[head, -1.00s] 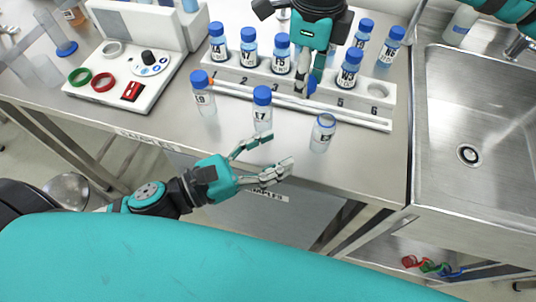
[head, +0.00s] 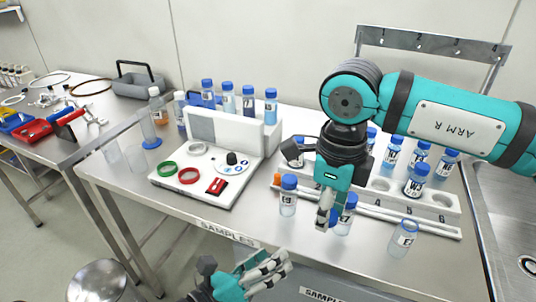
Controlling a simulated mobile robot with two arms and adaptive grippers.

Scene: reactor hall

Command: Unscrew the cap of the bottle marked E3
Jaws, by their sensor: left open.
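A clear bottle (head: 404,238) stands upright on the bench in front of the rack's right end. Its label starts with E; the second character is hard to read. Its top shows a thin blue ring and looks uncapped. My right gripper (head: 328,216) points down in front of the rack, with a small blue cap (head: 333,218) at its fingertips. It partly covers a blue-capped bottle (head: 347,214), which looks marked E7. Another blue-capped bottle (head: 288,196) stands to its left. My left gripper (head: 268,270) is open and empty, low at the bench's front edge.
The white numbered rack (head: 440,203) holds several blue-capped bottles. A white device (head: 225,165) with green and red rings stands left of it. Several capped bottles stand behind the device. A steel sink (head: 505,230) is at the right.

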